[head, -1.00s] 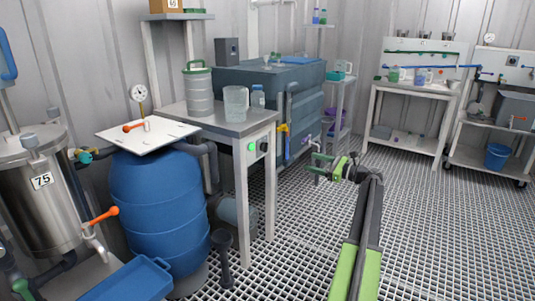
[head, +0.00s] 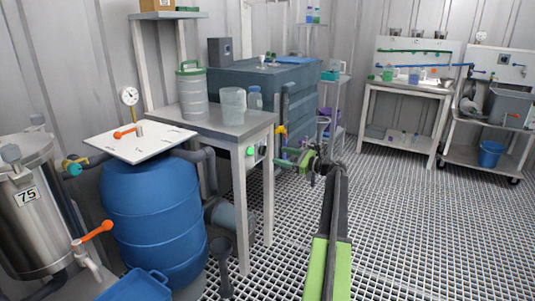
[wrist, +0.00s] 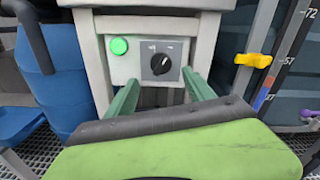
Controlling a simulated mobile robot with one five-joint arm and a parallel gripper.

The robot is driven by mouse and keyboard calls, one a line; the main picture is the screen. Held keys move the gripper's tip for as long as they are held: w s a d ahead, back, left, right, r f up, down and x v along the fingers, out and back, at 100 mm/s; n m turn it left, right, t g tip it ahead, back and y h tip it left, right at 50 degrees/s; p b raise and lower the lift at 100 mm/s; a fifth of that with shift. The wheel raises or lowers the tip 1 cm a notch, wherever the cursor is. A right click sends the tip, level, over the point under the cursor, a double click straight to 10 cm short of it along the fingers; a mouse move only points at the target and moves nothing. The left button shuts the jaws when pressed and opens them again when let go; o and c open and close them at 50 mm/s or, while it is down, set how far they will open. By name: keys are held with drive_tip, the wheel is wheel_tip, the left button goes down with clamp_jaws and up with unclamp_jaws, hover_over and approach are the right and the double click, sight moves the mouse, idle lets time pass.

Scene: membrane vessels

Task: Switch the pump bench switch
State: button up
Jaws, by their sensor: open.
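In the head view the switch (head: 262,150) is on the bench's right end, below the top. My gripper (wrist: 161,92) is open and empty, its green fingers to either side of and below the knob in the wrist picture. I cannot tell the gap to the knob. In the head view my gripper (head: 292,160) is right of the switch.
The grey bench (head: 233,127) bears a lidded canister (head: 191,92) and clear jugs. A blue barrel (head: 153,220) stands left of it. A yellow valve handle (wrist: 253,60) is right of the switch. The grating floor (head: 400,225) on the right is clear.

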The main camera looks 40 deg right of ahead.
sight(263, 151)
drive_tip(key=x, duration=0.7)
drive_tip(key=shift+w, duration=0.4)
drive_tip(key=shift+c, duration=0.2)
